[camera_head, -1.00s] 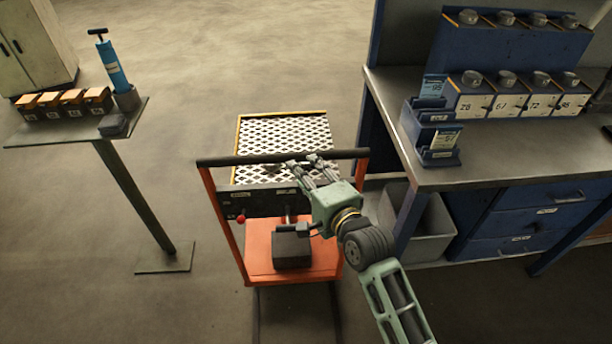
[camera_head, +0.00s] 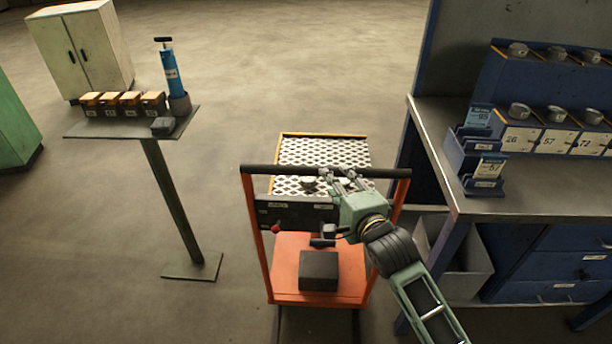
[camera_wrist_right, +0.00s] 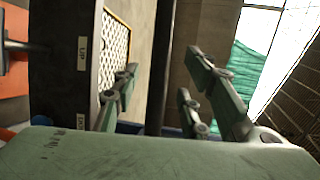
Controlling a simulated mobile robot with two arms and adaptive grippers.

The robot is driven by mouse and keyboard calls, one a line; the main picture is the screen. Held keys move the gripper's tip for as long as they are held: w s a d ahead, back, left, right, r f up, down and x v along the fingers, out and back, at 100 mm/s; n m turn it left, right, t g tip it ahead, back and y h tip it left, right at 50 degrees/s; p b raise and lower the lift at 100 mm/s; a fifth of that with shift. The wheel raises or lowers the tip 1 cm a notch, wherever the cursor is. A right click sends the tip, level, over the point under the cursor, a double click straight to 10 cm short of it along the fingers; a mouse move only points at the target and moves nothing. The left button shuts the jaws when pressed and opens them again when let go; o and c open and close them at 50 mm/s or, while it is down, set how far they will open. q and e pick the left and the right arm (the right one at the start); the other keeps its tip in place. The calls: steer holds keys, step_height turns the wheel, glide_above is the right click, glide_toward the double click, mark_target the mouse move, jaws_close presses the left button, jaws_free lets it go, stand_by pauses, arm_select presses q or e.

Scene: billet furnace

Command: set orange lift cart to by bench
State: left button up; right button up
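The orange lift cart (camera_head: 318,283) stands on the floor left of the blue bench (camera_head: 520,206), with a narrow gap between them. Its dark handle bar (camera_head: 270,170) faces me, and its patterned platform (camera_head: 322,151) lies beyond. My right gripper (camera_head: 341,178) is at the right half of the handle bar. In the right wrist view the gripper's fingers (camera_wrist_right: 158,88) stand apart on either side of the dark bar (camera_wrist_right: 163,60), with visible gaps. My left gripper is out of view.
A stand (camera_head: 165,195) with several small boxes and a blue pump (camera_head: 170,73) is left of the cart. A grey bin (camera_head: 460,272) sits under the bench. A cabinet (camera_head: 85,45) stands far left. Open floor lies beyond the cart.

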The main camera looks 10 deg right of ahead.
steer(key=x, duration=0.6)
steer(key=shift+d+p, duration=0.15)
steer(key=shift+p, duration=0.15)
steer(key=shift+w+f, duration=0.1)
steer(key=shift+w, duration=0.4)
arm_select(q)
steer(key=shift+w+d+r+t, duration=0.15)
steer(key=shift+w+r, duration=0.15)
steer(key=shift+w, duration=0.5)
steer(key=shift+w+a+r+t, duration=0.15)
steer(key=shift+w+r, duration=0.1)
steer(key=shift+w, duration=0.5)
arm_select(e)
steer(key=shift+f, duration=0.1)
jaws_close()
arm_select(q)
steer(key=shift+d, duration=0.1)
